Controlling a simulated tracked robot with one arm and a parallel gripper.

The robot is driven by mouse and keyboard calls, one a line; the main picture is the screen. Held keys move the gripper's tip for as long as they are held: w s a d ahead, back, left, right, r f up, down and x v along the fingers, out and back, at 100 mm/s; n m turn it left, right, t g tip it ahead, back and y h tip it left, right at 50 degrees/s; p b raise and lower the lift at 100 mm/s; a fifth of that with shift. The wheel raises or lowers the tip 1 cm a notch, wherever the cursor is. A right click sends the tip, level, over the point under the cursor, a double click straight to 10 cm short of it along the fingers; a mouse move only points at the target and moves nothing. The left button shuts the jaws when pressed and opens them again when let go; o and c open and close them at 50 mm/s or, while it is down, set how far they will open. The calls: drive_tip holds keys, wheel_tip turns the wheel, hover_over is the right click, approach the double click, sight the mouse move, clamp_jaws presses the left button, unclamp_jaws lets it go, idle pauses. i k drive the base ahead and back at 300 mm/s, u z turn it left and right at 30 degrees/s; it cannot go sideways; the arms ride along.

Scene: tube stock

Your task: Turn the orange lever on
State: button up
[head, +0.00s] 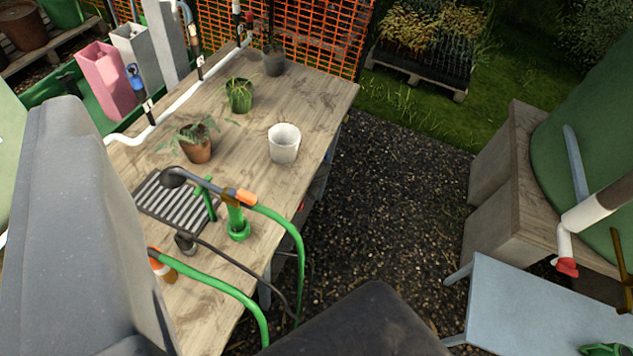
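No clear orange lever stands out in the head view. A small orange piece (245,197) sits at the joint between a green hose and an upright green fitting (237,222) on the wooden table (330,92). A second orange piece (154,258) is at the end of another green hose, partly hidden by the grey shape at the left. A blue-handled valve (135,82) rises from the white pipe (178,103) behind the table. I cannot tell whether either orange piece is a lever. My gripper is not in view.
A slatted drain tray (165,203), a white pot (284,143) and potted plants stand on the table. Dark gravel (395,190) lies open to its right. A light blue table (530,310) and a white pipe with a red end (566,267) are at the right.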

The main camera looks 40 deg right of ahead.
sight(243, 195)
drive_tip(key=z, duration=0.15)
drive_tip(key=k, duration=0.3)
drive_tip(key=z, duration=0.35)
drive_tip(key=i, duration=0.75)
drive_tip(key=u, duration=0.45)
drive_tip(key=k, duration=0.65)
drive_tip(key=u, duration=0.4)
drive_tip(key=i, duration=1)
drive_tip(key=u, duration=0.05)
